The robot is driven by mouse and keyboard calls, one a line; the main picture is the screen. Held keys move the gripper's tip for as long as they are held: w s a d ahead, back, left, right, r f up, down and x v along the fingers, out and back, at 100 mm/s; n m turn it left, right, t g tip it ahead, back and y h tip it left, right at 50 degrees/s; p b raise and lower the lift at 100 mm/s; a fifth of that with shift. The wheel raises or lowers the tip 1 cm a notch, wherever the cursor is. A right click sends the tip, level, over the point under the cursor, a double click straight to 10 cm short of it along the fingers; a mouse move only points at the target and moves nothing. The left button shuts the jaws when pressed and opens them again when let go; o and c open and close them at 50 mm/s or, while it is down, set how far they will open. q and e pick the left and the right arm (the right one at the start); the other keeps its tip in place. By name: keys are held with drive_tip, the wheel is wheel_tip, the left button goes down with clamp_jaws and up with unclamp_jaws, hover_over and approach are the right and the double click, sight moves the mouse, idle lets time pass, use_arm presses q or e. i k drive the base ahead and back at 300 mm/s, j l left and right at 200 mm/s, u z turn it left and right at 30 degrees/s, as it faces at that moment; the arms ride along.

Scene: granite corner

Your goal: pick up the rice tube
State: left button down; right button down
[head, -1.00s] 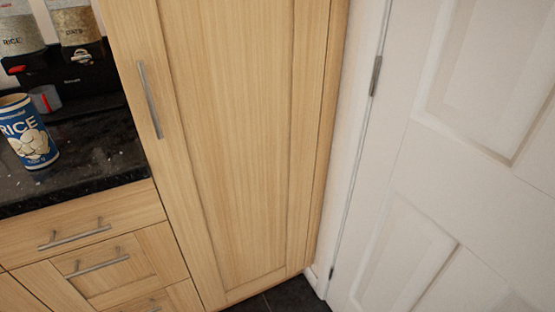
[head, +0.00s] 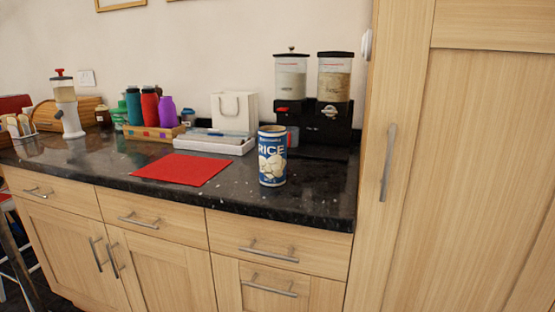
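The rice tube (head: 272,163) is a blue cylinder with the word RICE and pale shapes printed on it. It stands upright near the front edge of the dark granite counter (head: 315,205), in the middle of the head view. Small white bits lie on the counter around it. Neither of my grippers shows in the view.
A red mat (head: 182,169) lies left of the tube. Behind stand a twin dispenser (head: 325,124), a white tray (head: 216,143), a white bag (head: 234,113) and a crate of bottles (head: 152,137). A tall wooden cabinet (head: 450,180) bounds the counter on the right.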

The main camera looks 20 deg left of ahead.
sight(272, 139)
drive_tip(key=i+j, duration=0.15)
drive_tip(key=j, duration=0.2)
drive_tip(key=i+j, duration=0.1)
drive_tip(key=j, duration=0.25)
drive_tip(key=i+j, duration=0.15)
drive_tip(key=j, duration=0.2)
drive_tip(key=i+j, duration=0.15)
drive_tip(key=j, duration=0.2)
